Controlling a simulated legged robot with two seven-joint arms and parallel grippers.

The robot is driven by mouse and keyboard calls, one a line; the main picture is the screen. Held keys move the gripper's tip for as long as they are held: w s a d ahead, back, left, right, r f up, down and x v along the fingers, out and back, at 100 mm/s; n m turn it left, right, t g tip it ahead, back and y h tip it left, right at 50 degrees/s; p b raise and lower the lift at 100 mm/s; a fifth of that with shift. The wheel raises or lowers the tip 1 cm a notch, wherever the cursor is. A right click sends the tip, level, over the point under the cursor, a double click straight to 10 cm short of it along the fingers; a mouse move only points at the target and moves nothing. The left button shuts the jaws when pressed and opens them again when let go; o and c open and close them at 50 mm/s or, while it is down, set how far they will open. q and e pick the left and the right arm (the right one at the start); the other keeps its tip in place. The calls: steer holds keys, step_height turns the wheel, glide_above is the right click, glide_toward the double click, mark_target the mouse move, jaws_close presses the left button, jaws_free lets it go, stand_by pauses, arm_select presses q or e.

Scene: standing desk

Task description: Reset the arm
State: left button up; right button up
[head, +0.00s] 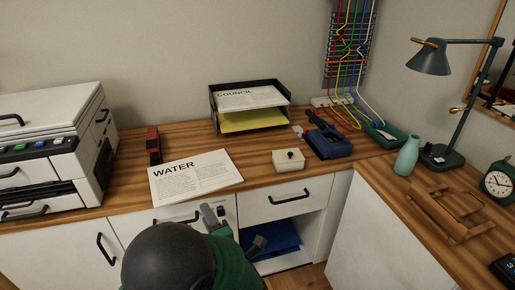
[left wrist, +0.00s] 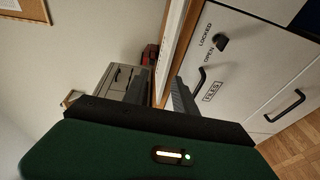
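My left gripper (head: 234,229) is in front of the desk's drawer fronts, below the front edge of the wooden top. Its two grey fingers are spread apart with nothing between them. They also show apart in the left wrist view (left wrist: 160,98). My dark round arm joint and green arm housing hide part of the cabinet fronts. In the left wrist view a white front with a black handle (left wrist: 196,88), a dark knob (left wrist: 222,43) and the words LOCKED, OPEN and FILES lies to the right of the fingers. My right gripper is in neither view.
A WATER paper (head: 195,177) lies near the desk edge. A small cream box (head: 289,161), paper tray (head: 250,122), red stapler-like object (head: 153,146), printer (head: 50,150) and lamp (head: 440,155) stand on the desk. Blue material (head: 275,236) sits in an open compartment.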

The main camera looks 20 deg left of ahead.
arm_select(q)
steer(key=s+d+f+m+g+h, duration=0.25)
steer(key=d+f+m+h, duration=0.8)
steer(key=m, duration=0.65)
steer(key=s+a+m+g+h+p, duration=0.25)
steer(key=s+m+g, duration=0.6)
steer(key=s, duration=0.65)
step_height(320, 180, up, 26)
steer(key=m+t+p, duration=0.1)
steer(key=p, duration=2.4)
steer(key=shift+w+a+y+p, duration=0.15)
steer(key=shift+w+y+p, duration=0.15)
steer(key=shift+w+y, duration=0.15)
